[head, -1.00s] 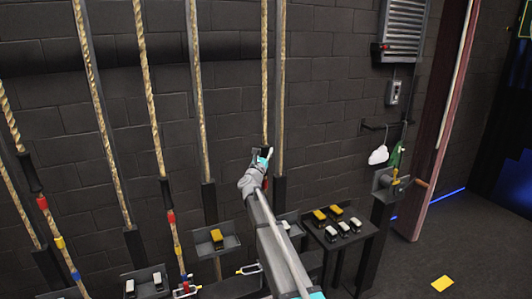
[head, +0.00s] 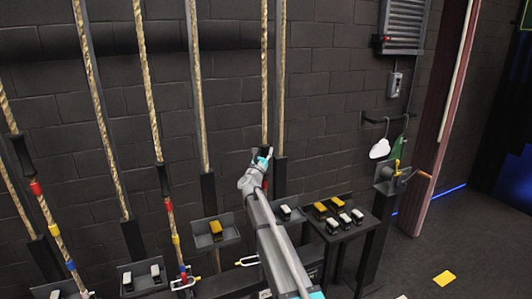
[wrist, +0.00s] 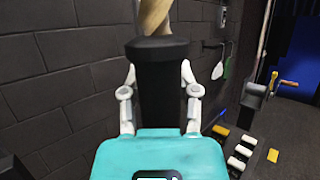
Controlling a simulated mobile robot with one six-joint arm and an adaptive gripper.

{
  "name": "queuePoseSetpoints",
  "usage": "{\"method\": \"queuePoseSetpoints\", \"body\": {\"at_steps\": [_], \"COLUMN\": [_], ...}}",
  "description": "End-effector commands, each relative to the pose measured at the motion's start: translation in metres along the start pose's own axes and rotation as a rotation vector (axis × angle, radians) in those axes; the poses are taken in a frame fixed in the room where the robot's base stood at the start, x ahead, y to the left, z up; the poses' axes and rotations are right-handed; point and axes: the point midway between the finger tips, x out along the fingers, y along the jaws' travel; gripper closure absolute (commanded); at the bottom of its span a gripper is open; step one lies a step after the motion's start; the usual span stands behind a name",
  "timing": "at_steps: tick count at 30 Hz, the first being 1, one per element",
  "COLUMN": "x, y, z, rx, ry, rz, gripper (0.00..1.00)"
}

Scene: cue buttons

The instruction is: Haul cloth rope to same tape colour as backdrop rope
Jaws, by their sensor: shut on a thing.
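My gripper (head: 262,158) is shut on the black sleeve (wrist: 160,72) of a tan rope (head: 264,80) against the brick wall. In the wrist view my gripper (wrist: 160,82) has a finger on each side of the sleeve, and the rope (wrist: 155,17) rises from its top. A middle rope (head: 147,85) has a black sleeve with red, yellow and blue tape bands (head: 175,239) below. A far-left rope (head: 53,229) has similar bands. I cannot tell which rope is cloth or backdrop.
Small trays with yellow or white blocks (head: 216,229) stand along the wall. A dark table (head: 372,226) with several blocks is right of the arm. A crank (head: 415,175) stands on a post beyond it. A yellow floor square (head: 444,280) lies on open floor at the right.

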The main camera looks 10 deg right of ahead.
Motion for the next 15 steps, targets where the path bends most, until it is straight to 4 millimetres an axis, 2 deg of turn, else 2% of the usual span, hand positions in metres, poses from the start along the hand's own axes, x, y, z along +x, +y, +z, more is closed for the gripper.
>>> {"method": "queuePoseSetpoints", "body": {"at_steps": [1, 3, 15], "x": [-0.0006, -0.0005, 0.0002], "y": [0.0004, 0.0004, 0.0001], "z": [0.0003, 0.0003, 0.0007], "rx": [0.000, 0.000, 0.000], "ry": [0.000, 0.000, 0.000], "rz": [0.001, 0.001, 0.000], "gripper": [0.55, 0.42, 0.42]}}
